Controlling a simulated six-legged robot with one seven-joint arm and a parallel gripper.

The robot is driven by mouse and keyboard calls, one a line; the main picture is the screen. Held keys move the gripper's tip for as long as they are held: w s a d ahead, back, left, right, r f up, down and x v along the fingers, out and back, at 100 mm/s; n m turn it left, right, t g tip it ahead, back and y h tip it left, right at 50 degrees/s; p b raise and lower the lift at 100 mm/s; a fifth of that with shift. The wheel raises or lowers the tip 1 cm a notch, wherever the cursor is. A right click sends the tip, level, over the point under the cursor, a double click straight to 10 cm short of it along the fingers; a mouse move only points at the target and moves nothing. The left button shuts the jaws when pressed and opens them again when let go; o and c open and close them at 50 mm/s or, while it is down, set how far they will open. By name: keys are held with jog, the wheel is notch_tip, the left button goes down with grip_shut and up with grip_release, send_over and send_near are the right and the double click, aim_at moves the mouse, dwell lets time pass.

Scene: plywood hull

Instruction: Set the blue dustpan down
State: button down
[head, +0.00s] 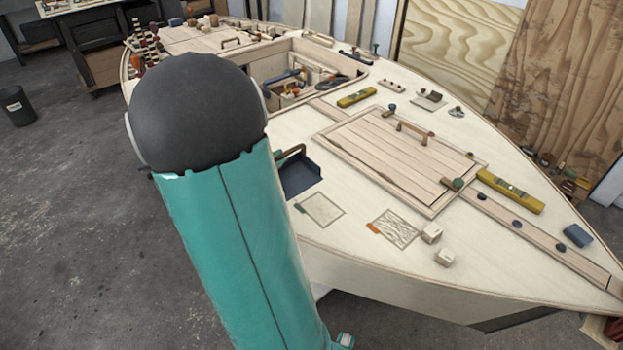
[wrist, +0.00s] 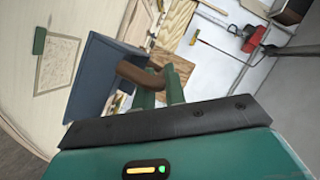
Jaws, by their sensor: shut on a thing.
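The blue dustpan (head: 300,177) shows in the head view just right of my arm, over the near edge of the pale plywood deck (head: 375,255). Its brown handle (head: 291,151) is partly hidden behind my arm. In the wrist view the dustpan (wrist: 97,76) lies left of my fingers, with the brown handle (wrist: 132,73) at the green fingertips. My gripper (wrist: 160,88) is shut on the handle. I cannot tell whether the pan touches the deck.
A slatted hatch (head: 395,155) and an open compartment (head: 300,75) lie farther back. Bare deck shows between these things.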

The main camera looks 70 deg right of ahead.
aim_at(298, 182)
jog(key=shift+y, duration=0.3)
jog(key=s, duration=0.4)
jog(key=shift+s+d+r, duration=0.25)
jog(key=shift+s+d, duration=0.15)
jog(key=shift+s+d+f+n, duration=0.15)
jog(key=shift+s+n, duration=0.05)
jog(key=shift+n, duration=0.1)
jog(key=shift+w+d+f, duration=1.05)
jog(key=shift+d+f, duration=1)
jog(key=shift+f, duration=0.1)
jog(key=shift+w+d+f, duration=1.05)
jog(key=shift+d+f, duration=1)
jog(key=shift+f, duration=0.15)
jog(key=shift+w+d+f, duration=1.05)
jog(key=shift+d+f, duration=1)
jog(key=shift+f, duration=0.1)
jog(key=shift+f, duration=0.1)
jog(key=c, duration=1.5)
grip_release()
jog(key=shift+o, duration=0.2)
